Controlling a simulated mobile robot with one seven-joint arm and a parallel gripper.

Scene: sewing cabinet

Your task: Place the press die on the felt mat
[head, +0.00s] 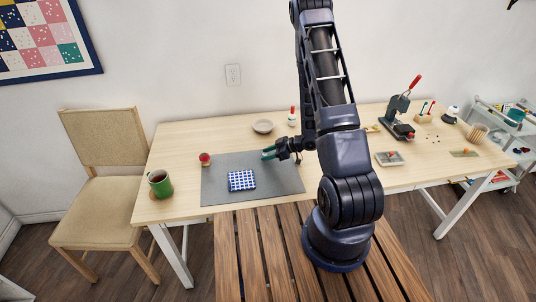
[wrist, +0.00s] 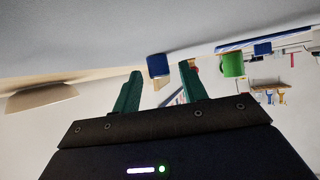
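The grey felt mat (head: 220,192) lies flat on the wooden table, and part of it fills the top of the upside-down wrist view (wrist: 90,35). My gripper (head: 266,153) is low over the mat's back part, its green fingers pointing left. The wrist view shows the fingers (wrist: 160,80) apart, with a gap between them. A small dark blue block (wrist: 158,65) appears between the fingertips, with space on both sides; it may be the press die. I cannot make it out in the head view or tell its distance from the fingers.
A folded blue checked cloth (head: 241,180) lies on the mat. A red pincushion (head: 205,158) stands by its left edge, a green mug (head: 160,184) farther left. The press (head: 399,117) and tray (head: 389,159) are right.

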